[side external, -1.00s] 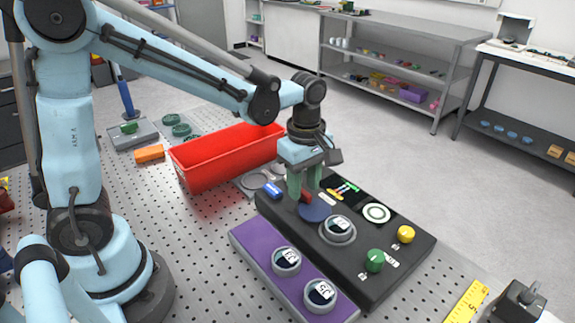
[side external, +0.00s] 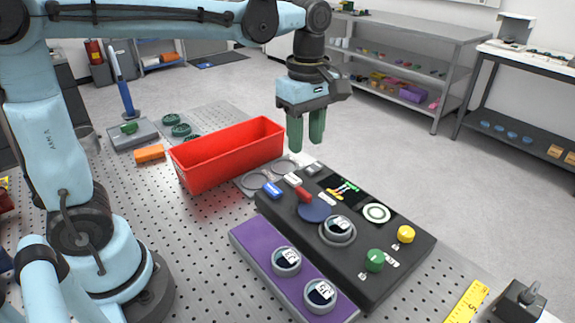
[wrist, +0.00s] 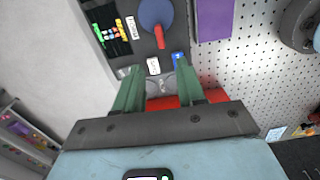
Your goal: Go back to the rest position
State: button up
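My gripper (side external: 306,143) hangs above the far left part of the black instrument console (side external: 400,262), fingers pointing down and clear of it. In the wrist view, the two green fingers of my gripper (wrist: 160,70) are apart with nothing between them. Below stands the red lever (side external: 303,194) on a blue disc (side external: 314,212); the lever also shows in the wrist view (wrist: 160,37). A grey round holder (side external: 338,236) with a labelled disc inside sits on the console, near a green knob (side external: 374,260) and a yellow knob (side external: 406,234).
A purple rack (side external: 255,252) with two labelled round pieces lies along the console's near side. A red bin (side external: 225,158) stands behind it to the left. An orange block (side external: 149,153) and several green rings lie farther left. The air around my gripper is clear.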

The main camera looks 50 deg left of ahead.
jog(key=s+a+f+m+t, duration=0.4)
jog(key=s+m+t, duration=0.3)
jog(key=m, duration=1)
jog(key=shift+s+f+m, duration=0.25)
jog(key=shift+f+m, duration=0.05)
jog(key=shift+f, duration=0.15)
